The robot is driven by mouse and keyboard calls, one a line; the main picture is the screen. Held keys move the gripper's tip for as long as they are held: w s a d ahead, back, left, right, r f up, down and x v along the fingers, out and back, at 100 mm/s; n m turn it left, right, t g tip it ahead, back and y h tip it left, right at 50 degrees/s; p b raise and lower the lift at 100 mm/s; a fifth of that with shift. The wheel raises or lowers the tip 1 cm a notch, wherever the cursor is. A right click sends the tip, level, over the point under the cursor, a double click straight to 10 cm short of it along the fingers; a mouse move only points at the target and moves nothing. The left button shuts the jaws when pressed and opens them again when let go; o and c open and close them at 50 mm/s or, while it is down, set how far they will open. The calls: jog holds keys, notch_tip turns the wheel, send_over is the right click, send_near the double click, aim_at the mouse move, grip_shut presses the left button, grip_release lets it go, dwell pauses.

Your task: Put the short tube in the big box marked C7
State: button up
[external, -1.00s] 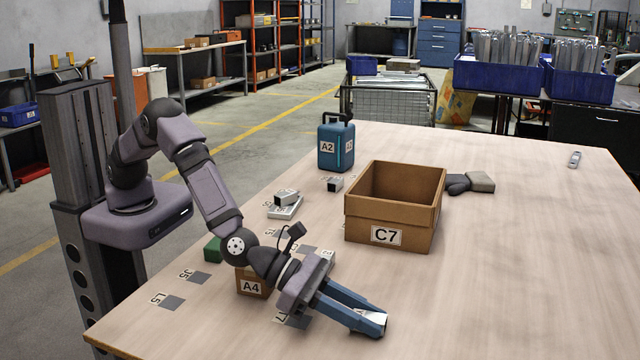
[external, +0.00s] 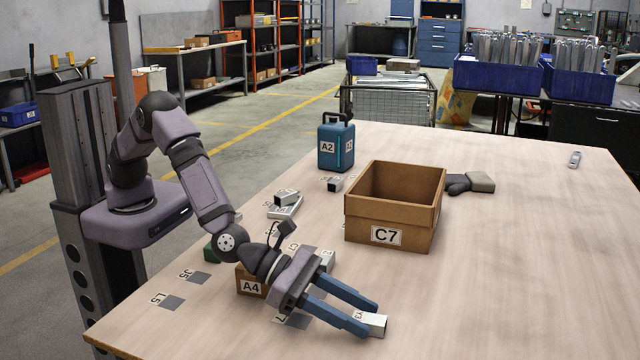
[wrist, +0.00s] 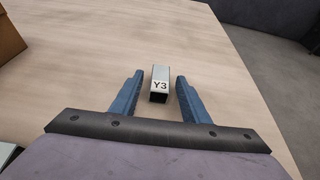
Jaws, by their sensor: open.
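A short square metal tube marked Y3 (external: 377,324) lies on the table near the front edge; it also shows in the wrist view (wrist: 160,84), its dark open end towards me. My gripper (external: 366,318) is open, with its two blue fingers on either side of the tube. In the wrist view there are gaps between the tube and both fingers. The big box marked C7 (external: 388,234) is brown, open at the top and stands farther back on the table. Its floor is mostly hidden.
Another small tube (external: 335,185) lies by the blue A2 case (external: 335,146). More metal pieces (external: 285,207) lie left of the big box. A small A4 box (external: 251,283) is beside my wrist. A glove (external: 458,184) lies behind the big box. The right side of the table is mostly clear.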

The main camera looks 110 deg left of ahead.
jog(key=shift+o, duration=0.4)
jog(key=shift+b+v, duration=0.3)
jog(key=shift+v, duration=2.4)
jog(key=shift+w+a+r, duration=0.1)
jog(key=shift+r, duration=0.15)
